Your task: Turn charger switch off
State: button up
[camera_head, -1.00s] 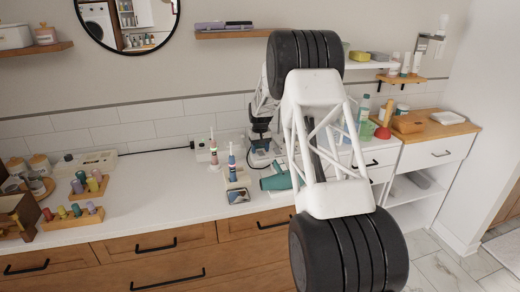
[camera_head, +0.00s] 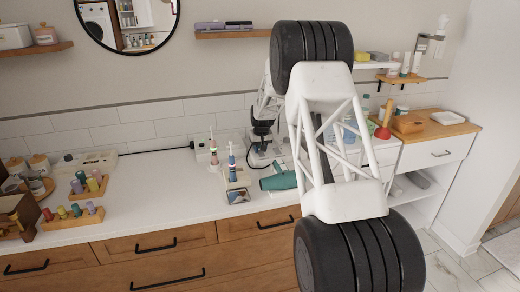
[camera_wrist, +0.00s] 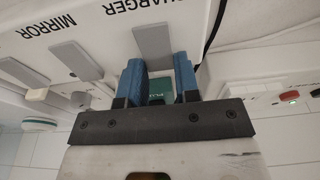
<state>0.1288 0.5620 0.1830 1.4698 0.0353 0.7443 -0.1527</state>
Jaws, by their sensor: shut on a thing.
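The white switch panel (camera_wrist: 115,20) has upside-down labels MIRROR and CHARGER and grey switches in the wrist view. The grey charger switch (camera_wrist: 152,42) lies at the tips of my gripper. The exact contact is partly hidden. A second grey switch (camera_wrist: 75,60) lies to the left, by the MIRROR label. In the head view my gripper (camera_head: 261,140) is a small dark shape low over the counter.
A teal hair dryer (camera_head: 278,182) lies right of my gripper. Upright toothbrush-like items (camera_head: 232,165) stand to its left. The left middle of the white counter (camera_head: 150,190) is clear.

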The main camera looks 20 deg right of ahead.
aim_at(261, 154)
jog(key=shift+r, duration=0.1)
dwell(0.3)
jog(key=o, duration=0.9)
jog(key=shift+s, duration=0.1)
jog(key=shift+s+r, duration=0.3)
jog(key=shift+r, duration=0.95)
jog(key=shift+s+r, duration=0.25)
jog(key=shift+r, duration=1.05)
jog(key=shift+s+r, duration=0.3)
jog(key=shift+r, duration=0.95)
